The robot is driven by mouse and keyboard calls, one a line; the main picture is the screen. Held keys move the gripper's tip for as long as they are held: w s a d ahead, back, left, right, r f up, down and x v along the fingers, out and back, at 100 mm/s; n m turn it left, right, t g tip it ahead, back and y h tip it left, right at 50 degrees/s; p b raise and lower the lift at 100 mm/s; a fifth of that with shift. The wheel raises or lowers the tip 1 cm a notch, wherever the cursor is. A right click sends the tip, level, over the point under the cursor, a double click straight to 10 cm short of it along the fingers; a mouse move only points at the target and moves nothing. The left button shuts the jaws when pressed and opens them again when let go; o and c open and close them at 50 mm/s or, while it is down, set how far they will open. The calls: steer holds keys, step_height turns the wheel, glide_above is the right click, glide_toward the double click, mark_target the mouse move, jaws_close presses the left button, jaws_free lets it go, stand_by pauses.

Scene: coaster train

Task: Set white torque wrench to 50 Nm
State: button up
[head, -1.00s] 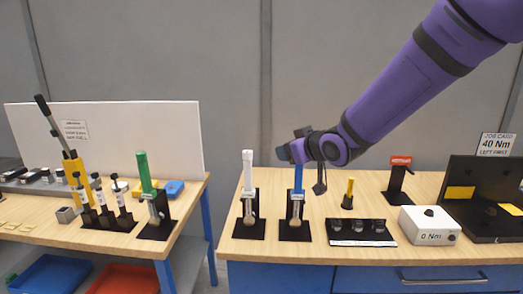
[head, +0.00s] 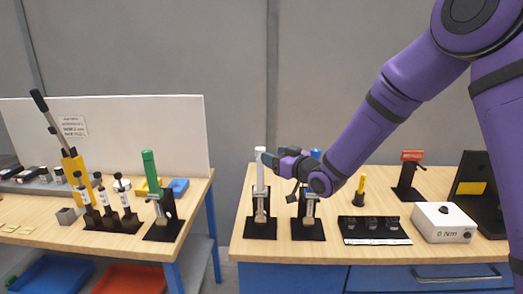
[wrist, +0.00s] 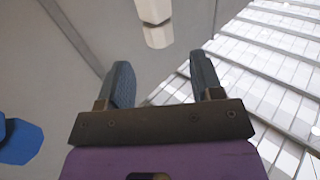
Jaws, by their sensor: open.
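The white torque wrench (head: 260,173) stands upright in a black stand (head: 260,226) at the left end of the right bench. Its white handle also shows at the top of the wrist view (wrist: 154,22), beyond and between my fingertips. My gripper (head: 268,160) is open, just right of the upper part of the white handle. In the wrist view my two fingers (wrist: 160,80) are spread with nothing between them. The scale on the wrench is too small to read. A blue wrench (head: 315,154) stands just to the right, partly hidden by my gripper, and shows as blue in the wrist view (wrist: 20,142).
A tester box reading 0 Nm (head: 443,222), a black tray of sockets (head: 374,229), a yellow-handled tool (head: 361,186) and a red-topped stand (head: 409,174) are to the right. A green wrench (head: 150,174) stands on the left bench. A gap separates the benches.

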mark_target(260, 148)
steer(key=x, duration=0.6)
steer(key=shift+w+a, duration=0.25)
steer(key=shift+a, duration=0.05)
steer(key=shift+c, duration=0.4)
steer(key=c, duration=0.9)
steer(key=shift+o, duration=0.3)
steer(key=shift+m+t+h, duration=0.3)
